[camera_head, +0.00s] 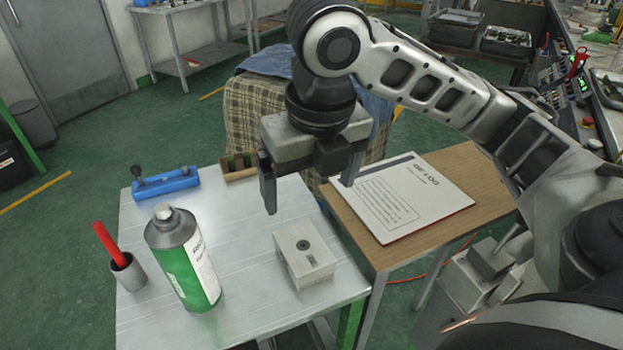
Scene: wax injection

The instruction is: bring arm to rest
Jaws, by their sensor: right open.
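My right gripper (309,188) hangs above the back right part of the white table (150,317), its fingers spread apart with nothing between them. My right arm (440,85) comes in from the right and bends down at the wrist. A light grey block (305,262) with a round hole in its top sits on the table, below and in front of the gripper and apart from it. My left gripper is not in view.
A green and white spray can (187,262), a cup (128,272) with a red-handled tool and a blue clamp-like tool (167,184) stand on the table. A small wooden holder (238,168) is behind. A printed board (402,195) lies on the wooden table (455,163) to the right.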

